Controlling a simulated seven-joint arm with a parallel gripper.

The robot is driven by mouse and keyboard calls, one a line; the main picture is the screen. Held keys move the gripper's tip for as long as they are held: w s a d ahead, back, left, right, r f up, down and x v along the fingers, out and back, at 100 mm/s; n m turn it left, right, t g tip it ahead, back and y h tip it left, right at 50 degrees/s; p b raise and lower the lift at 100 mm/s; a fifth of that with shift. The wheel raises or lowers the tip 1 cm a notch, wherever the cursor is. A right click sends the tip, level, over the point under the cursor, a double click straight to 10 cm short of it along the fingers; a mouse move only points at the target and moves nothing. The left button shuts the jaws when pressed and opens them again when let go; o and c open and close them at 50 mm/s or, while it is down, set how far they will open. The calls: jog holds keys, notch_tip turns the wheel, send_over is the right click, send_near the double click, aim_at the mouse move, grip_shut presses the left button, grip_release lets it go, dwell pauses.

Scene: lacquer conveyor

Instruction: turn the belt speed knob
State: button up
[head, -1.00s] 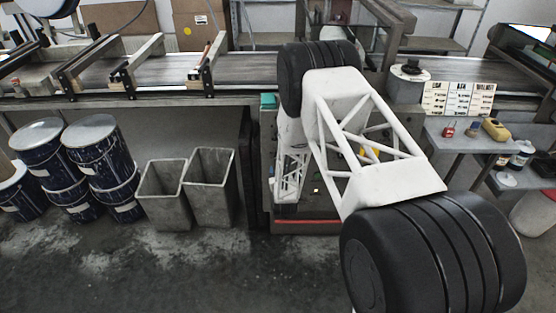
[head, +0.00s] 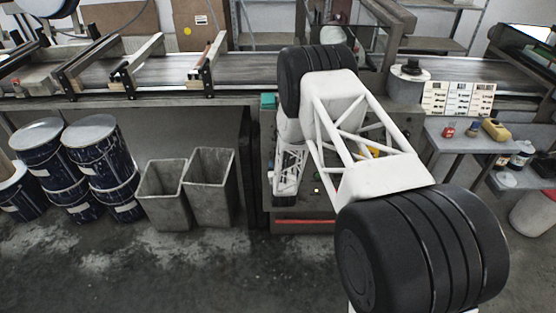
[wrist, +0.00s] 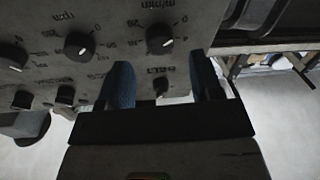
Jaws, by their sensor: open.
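In the wrist view, a grey control panel (wrist: 118,22) with several black knobs shows upside down. One knob (wrist: 158,38), beside a scale that seems to read m/min, lies just beyond my gripper's fingertips. Another knob (wrist: 78,44) with an rpm-like label is to its left. A smaller dark knob (wrist: 160,87) shows between the fingers. My gripper (wrist: 159,62) is open, its two blue-padded fingers wide apart and nothing held. I cannot tell whether the fingertips touch the panel. In the head view my arm hides the gripper and most of the panel.
A conveyor (head: 150,72) runs along the back. Two grey bins (head: 210,187) and several dark blue drums (head: 38,155) stand at left. A side table (head: 475,140) with small containers is at right. The floor in front of the bins is clear.

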jog(key=shift+w+a, duration=0.15)
jog(key=shift+w, duration=1.65)
jog(key=c, duration=0.9)
